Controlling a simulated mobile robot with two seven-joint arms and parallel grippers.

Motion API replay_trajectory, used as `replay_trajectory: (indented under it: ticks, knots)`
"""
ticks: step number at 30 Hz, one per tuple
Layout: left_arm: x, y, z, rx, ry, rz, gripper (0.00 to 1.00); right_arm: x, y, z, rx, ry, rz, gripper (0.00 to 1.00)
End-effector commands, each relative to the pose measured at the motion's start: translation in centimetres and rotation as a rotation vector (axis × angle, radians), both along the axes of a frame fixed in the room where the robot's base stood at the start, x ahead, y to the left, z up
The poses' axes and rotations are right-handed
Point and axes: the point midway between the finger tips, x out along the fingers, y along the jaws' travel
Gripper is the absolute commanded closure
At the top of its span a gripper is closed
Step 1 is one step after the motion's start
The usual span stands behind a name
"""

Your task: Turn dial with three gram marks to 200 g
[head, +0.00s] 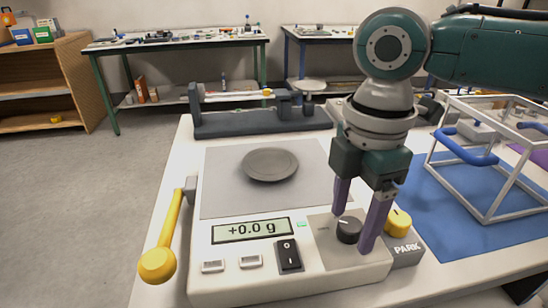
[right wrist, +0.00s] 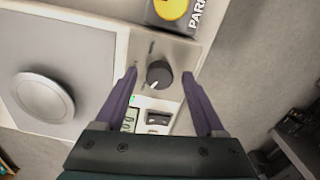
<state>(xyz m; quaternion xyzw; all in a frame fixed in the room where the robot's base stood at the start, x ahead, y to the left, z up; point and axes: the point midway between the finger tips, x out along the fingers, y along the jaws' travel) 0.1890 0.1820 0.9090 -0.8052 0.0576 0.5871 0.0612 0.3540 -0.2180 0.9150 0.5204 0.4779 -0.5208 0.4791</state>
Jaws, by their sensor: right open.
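The dial (head: 349,229) is a dark round knob with a white pointer line, on a grey plate at the right front of the white scale (head: 230,276). It also shows in the right wrist view (right wrist: 159,74). The gram marks around it are too small to read. My right gripper (head: 352,232) points down with its purple fingers (right wrist: 160,80) open, one on each side of the dial. A gap shows between each finger and the knob in the right wrist view. The display (head: 251,230) reads +0.0 g. My left gripper is not in view.
A yellow knob (head: 398,221) on a block marked PARK (head: 406,248) sits just right of the dial. A black rocker switch (head: 289,254) is left of it. A yellow-handled lever (head: 159,262) is at the scale's left. A white wire frame (head: 477,190) stands on a blue mat (head: 425,193).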

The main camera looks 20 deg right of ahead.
Motion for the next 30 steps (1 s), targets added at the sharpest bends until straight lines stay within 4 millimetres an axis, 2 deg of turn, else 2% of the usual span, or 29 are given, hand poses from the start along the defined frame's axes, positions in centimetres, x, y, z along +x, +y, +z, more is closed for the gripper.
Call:
replay_trajectory:
  ticks: [2, 20, 30]
  knots:
    - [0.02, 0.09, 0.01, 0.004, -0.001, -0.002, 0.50, -0.01, 0.01, 0.01, 0.000, 0.000, 0.000, 0.31]
    - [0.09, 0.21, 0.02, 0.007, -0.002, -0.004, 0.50, -0.02, 0.02, 0.04, 0.001, 0.001, -0.001, 0.98]
    - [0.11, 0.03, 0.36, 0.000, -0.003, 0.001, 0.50, -0.03, 0.03, 0.17, 0.001, 0.001, -0.012, 1.00]
